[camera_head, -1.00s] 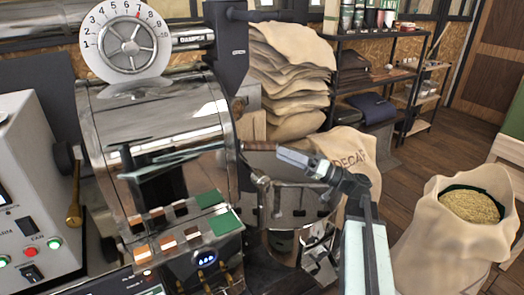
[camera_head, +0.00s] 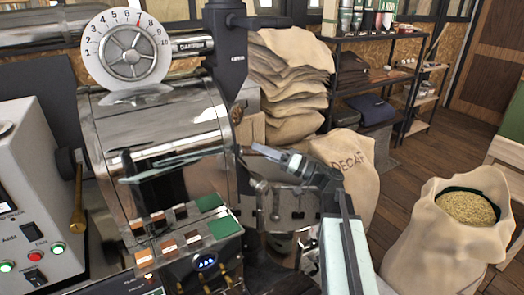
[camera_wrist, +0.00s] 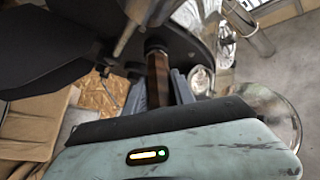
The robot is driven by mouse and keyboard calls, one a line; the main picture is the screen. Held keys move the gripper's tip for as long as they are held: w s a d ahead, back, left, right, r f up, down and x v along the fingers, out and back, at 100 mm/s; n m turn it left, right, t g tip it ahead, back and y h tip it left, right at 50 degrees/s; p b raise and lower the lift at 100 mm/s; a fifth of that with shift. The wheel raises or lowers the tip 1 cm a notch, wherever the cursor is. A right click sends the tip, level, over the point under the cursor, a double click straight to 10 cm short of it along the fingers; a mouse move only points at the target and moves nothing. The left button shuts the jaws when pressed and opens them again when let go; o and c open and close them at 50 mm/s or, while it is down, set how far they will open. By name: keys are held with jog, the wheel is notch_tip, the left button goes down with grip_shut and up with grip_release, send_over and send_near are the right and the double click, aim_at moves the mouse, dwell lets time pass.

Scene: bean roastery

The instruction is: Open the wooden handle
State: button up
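The wooden handle (camera_wrist: 158,78) is a short dark brown grip, seen in the wrist view below a dark round plate. My gripper (camera_wrist: 159,88) has one blue-grey finger on each side of it. The handle fills most of the gap; I cannot tell whether the fingers press on it. In the head view my gripper (camera_head: 258,150) reaches the right side of the steel roaster drum (camera_head: 160,130), and its fingers hide most of the handle there.
A control box (camera_head: 40,190) stands at the left. An open sack of beans (camera_head: 440,245) and a decaf sack (camera_head: 350,170) stand on the right, with stacked sacks (camera_head: 290,85) behind. Wooden floor is free between them.

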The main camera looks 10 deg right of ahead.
grip_shut()
dwell(1.1)
